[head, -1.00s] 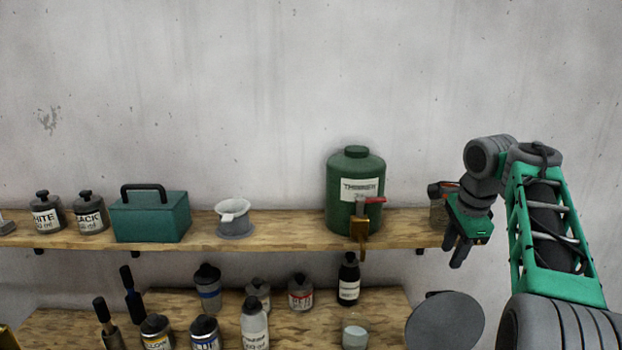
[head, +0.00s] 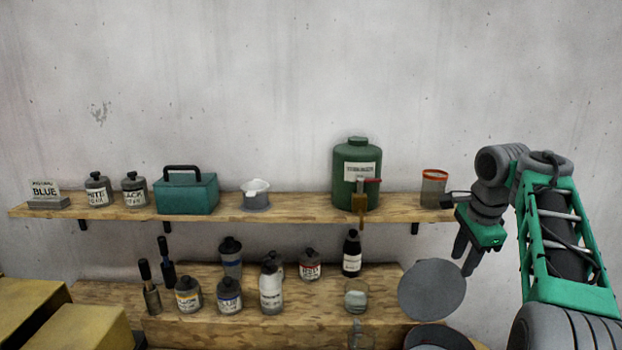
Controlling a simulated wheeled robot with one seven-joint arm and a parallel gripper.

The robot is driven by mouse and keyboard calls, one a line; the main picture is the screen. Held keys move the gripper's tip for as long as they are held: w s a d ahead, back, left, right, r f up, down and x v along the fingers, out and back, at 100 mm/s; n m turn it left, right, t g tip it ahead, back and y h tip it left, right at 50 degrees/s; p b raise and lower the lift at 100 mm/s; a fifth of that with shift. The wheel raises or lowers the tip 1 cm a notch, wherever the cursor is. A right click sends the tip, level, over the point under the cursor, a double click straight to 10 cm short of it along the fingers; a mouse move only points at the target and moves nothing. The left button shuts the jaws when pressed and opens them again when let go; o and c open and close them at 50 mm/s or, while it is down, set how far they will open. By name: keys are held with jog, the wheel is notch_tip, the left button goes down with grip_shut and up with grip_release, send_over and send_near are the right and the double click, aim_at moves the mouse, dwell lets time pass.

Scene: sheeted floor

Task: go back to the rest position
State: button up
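My gripper (head: 466,258) hangs at the right in the head view, fingers pointing down, in front of the right end of the upper shelf. Its two dark fingers look spread with a gap between them, and nothing shows in the gap. The green arm link above it is mine. A round grey disc (head: 432,289) shows just left of and below the fingers; whether they touch it cannot be told.
The upper shelf (head: 310,206) holds a green canister (head: 357,177) with a tap, a teal toolbox (head: 187,192) and an orange-rimmed cup (head: 433,188) near my gripper. Several bottles stand on the lower bench (head: 325,307). Yellow boxes (head: 85,322) are at lower left.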

notch_tip(320, 180, down, 11)
jog(key=n, duration=1.1)
jog(key=s+a+f+n, duration=0.2)
jog(key=s+f, duration=0.5)
jog(key=s+a+f+n+g+b, duration=0.1)
jog(key=s+a+f, duration=0.25)
jog(key=s, duration=0.35)
jog(key=s+a+f+b, duration=0.2)
jog(key=s+a, duration=0.3)
jog(key=s, duration=0.2)
jog(key=a+r+n+t+b, duration=0.1)
jog(key=a+r+n+t, duration=0.1)
jog(key=a, duration=0.5)
notch_tip(320, 180, up, 3)
jog(key=shift+a+f+n+t+b, duration=0.2)
jog(key=shift+n+t+b, duration=0.15)
jog(key=shift+n, duration=0.25)
